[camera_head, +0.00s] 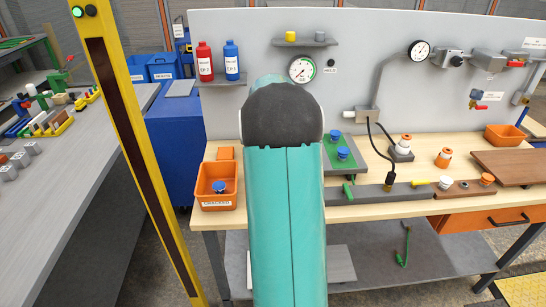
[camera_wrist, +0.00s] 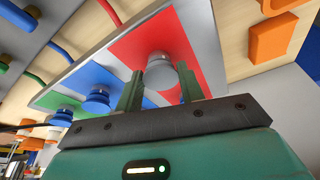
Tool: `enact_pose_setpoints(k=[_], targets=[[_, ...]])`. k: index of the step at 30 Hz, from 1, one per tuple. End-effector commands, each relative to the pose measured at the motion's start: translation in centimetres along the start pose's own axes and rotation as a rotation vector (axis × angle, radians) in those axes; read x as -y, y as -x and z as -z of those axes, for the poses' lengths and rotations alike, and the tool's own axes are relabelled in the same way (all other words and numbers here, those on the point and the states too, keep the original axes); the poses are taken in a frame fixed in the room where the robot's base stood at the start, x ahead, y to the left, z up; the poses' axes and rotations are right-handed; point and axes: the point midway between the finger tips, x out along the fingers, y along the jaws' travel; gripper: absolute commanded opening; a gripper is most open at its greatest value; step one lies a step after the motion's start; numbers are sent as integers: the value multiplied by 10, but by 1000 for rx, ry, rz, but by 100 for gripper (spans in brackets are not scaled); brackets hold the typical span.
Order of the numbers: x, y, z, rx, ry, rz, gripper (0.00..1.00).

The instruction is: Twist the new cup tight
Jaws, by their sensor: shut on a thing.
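In the wrist view a pale grey cup (camera_wrist: 160,62) stands on the red patch (camera_wrist: 183,38) of a board. My gripper (camera_wrist: 161,84) has one finger on each side of this cup and is shut on it. The cup's lower part is partly hidden by the fingers, and its thread cannot be seen. Blue cups (camera_wrist: 97,99) sit beside it on the board's other patches. In the head view my arm hides my gripper and the grey cup; the board's green patch (camera_head: 329,161) and two blue cups (camera_head: 342,153) show to its right.
An orange bin (camera_head: 213,199) holding a blue cup (camera_head: 219,187) stands at the workbench's left end. A black cable and connector (camera_head: 390,180) hang right of the board. White and orange fittings (camera_head: 443,158) and a brown board (camera_head: 510,163) lie farther right. A yellow post (camera_head: 135,130) rises at left.

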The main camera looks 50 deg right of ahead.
Motion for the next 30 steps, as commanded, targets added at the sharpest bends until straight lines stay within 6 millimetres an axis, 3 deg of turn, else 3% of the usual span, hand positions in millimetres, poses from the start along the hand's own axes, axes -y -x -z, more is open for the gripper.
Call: enact_pose_setpoints(k=[4, 5, 9, 20, 25, 30], targets=[[3, 0, 0, -1, -157, -51, 15], [3, 0, 0, -1, -175, -56, 40], [1, 0, 0, 0, -170, -53, 64], [2, 5, 1, -2, -168, -52, 64], [3, 30, 1, -4, -168, -50, 64], [6, 68, 1, -5, -168, -50, 64]])
